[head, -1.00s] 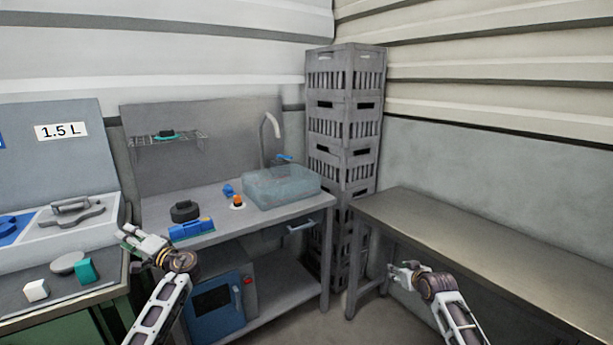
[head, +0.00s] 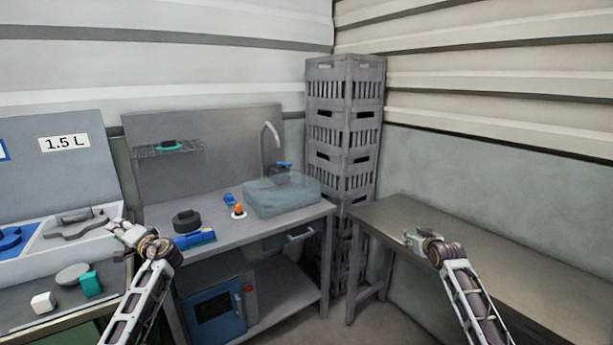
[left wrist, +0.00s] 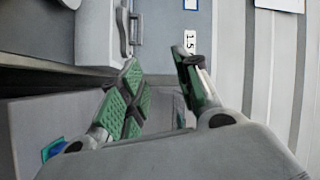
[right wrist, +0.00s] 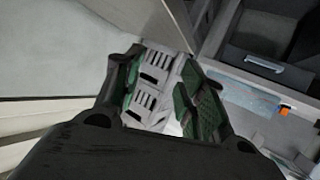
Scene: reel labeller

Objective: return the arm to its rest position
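My left arm comes in from the left in the head view, and its gripper (head: 121,238) is raised in front of the gap between the left bench and the sink table. In the left wrist view its green-padded fingers (left wrist: 158,85) are apart with nothing between them. My right gripper (head: 412,240) is in front of the bare bench on the right in the head view. In the right wrist view its green-padded fingers (right wrist: 160,85) are apart. The crate stack shows behind them, and I see nothing held.
The sink table (head: 250,228) carries a blue tool (head: 196,240), a dark round object (head: 187,220) and a translucent basin (head: 283,196). A tall crate stack (head: 343,130) stands in the corner. The right bench (head: 500,253) is clear. White and teal blocks lie on the left bench.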

